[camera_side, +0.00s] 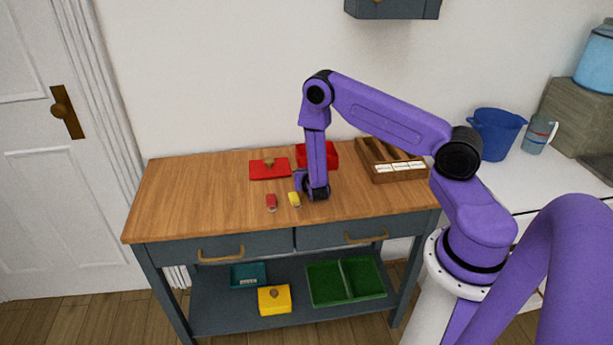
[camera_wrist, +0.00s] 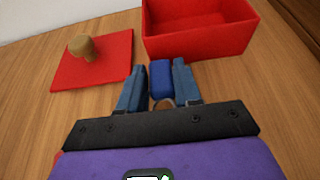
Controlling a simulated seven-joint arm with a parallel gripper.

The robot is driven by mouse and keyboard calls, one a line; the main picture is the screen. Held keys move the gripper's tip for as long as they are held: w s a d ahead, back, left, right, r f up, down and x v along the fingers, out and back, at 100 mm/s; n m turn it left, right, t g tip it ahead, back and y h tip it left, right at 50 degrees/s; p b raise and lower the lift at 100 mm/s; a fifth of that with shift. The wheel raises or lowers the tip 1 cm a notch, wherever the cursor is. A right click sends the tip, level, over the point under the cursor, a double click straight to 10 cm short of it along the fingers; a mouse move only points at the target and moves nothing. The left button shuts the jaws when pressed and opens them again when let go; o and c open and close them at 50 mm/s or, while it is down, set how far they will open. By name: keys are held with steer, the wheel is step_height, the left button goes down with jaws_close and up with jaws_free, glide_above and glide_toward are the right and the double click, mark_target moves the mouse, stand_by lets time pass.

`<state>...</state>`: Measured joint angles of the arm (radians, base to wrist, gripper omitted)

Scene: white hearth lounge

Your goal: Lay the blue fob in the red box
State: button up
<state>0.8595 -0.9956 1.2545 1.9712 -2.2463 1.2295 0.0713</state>
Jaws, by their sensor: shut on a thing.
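The blue fob (camera_wrist: 161,78) is between the two fingers of my gripper (camera_wrist: 157,82) in the wrist view, with a metal ring at its near end. My gripper is shut on it. The red box (camera_wrist: 203,42) is open and looks empty where I see into it, just beyond the fingertips and a little to the right. In the side view the red box (camera_side: 331,153) stands behind my gripper (camera_side: 313,198), partly hidden by my arm. The fob is hidden in the side view. I cannot tell whether the fob touches the table.
A red lid (camera_wrist: 97,62) with a wooden knob lies left of the box. A red fob (camera_side: 271,202) and a yellow fob (camera_side: 294,199) lie left of my gripper. A wooden tray (camera_side: 402,174) stands to the right. The table's left side (camera_side: 190,195) is clear.

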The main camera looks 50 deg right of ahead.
steer(key=shift+f, duration=0.55)
steer(key=shift+f, duration=0.1)
steer(key=o, duration=1)
